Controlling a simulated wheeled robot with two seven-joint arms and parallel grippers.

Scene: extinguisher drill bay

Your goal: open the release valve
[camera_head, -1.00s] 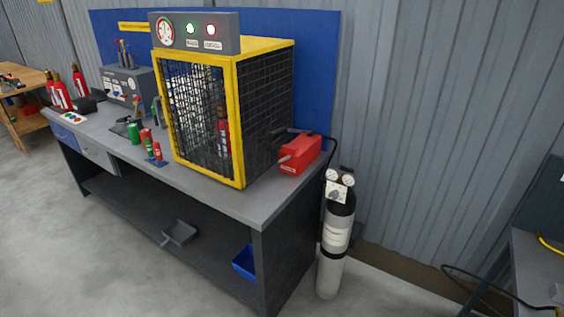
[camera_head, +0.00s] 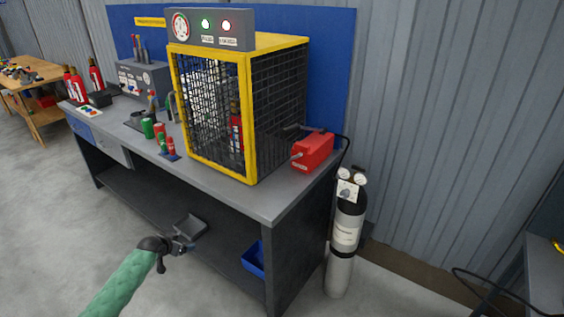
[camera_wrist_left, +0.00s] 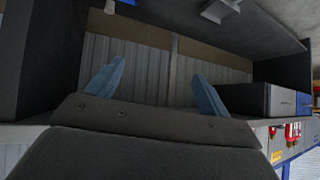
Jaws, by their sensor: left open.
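No part is clearly readable as the release valve. A red pump-like box (camera_head: 313,151) with a dark handle stands at the right end of the bench, beside the yellow-framed mesh cage (camera_head: 249,120). A gas cylinder (camera_head: 345,236) with two gauges and a regulator (camera_head: 348,190) on top stands on the floor at the bench's right end. My left gripper (camera_head: 190,247) is in front of the bench, low and well away from both. In the left wrist view its blue fingers (camera_wrist_left: 159,70) are apart with nothing between them. My right gripper is not in view.
The bench (camera_head: 232,197) carries green and red canisters (camera_head: 159,132) and a grey control box (camera_head: 139,80). Its lower shelf holds a grey tray (camera_head: 190,226) and a blue bin (camera_head: 254,258). A black hose (camera_head: 347,150) runs near the cylinder. Floor in front is clear.

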